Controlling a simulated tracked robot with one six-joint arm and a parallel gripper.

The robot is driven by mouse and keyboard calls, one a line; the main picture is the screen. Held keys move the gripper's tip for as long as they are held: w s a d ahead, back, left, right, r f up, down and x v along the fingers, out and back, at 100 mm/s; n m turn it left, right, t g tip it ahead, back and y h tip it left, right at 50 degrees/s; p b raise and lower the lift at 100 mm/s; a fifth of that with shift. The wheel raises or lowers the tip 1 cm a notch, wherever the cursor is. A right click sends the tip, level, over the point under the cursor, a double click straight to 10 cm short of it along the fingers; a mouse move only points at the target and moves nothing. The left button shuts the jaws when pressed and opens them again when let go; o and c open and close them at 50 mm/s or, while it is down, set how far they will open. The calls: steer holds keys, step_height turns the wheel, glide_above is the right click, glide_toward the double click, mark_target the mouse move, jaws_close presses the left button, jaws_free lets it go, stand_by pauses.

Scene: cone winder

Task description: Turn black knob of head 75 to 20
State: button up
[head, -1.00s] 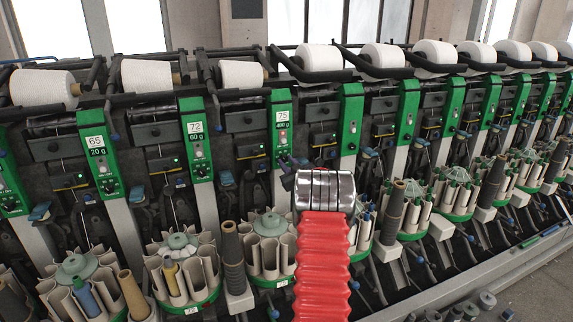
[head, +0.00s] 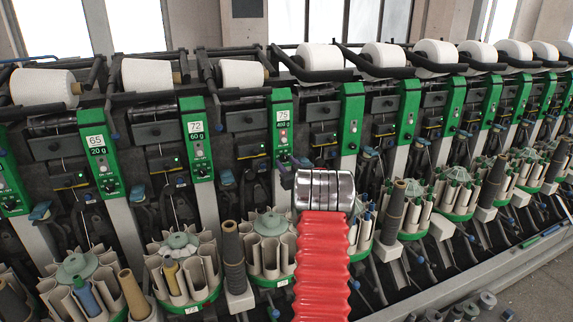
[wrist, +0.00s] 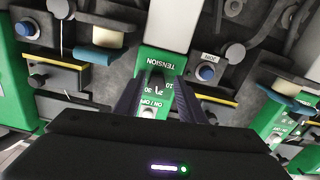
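Head 75 is a green panel (head: 283,122) with a white "75 / 400 g" label, left of centre in the head view. Its lower part is partly hidden behind my gripper (head: 289,176). In the wrist view the panel appears upside down, with the word TENSION (wrist: 169,60), scale numbers and an ON/OFF label (wrist: 153,109). The black knob (wrist: 156,77) sits between TENSION and the numbers. My gripper (wrist: 158,88) is open, one dark finger on each side of the knob, with gaps. I cannot tell the knob's setting or the remaining depth.
Neighbouring head 72 (head: 198,145) stands to the left, with more green heads to the right. White yarn cones (head: 241,74) line the top. A round bobbin magazine (head: 270,245) is below head 75. In the wrist view, blue buttons (wrist: 206,73) and yellow-edged boxes flank the panel.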

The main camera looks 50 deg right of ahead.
steer(key=shift+o, duration=0.5)
steer(key=shift+s+r, duration=0.1)
steer(key=shift+r, duration=0.05)
steer(key=shift+s, duration=0.1)
steer(key=shift+s+a+r, duration=0.1)
steer(key=shift+s+a, duration=0.1)
steer(key=shift+s, duration=0.3)
steer(key=v, duration=1.2)
steer(key=shift+a, duration=0.15)
steer(key=shift+s, duration=0.1)
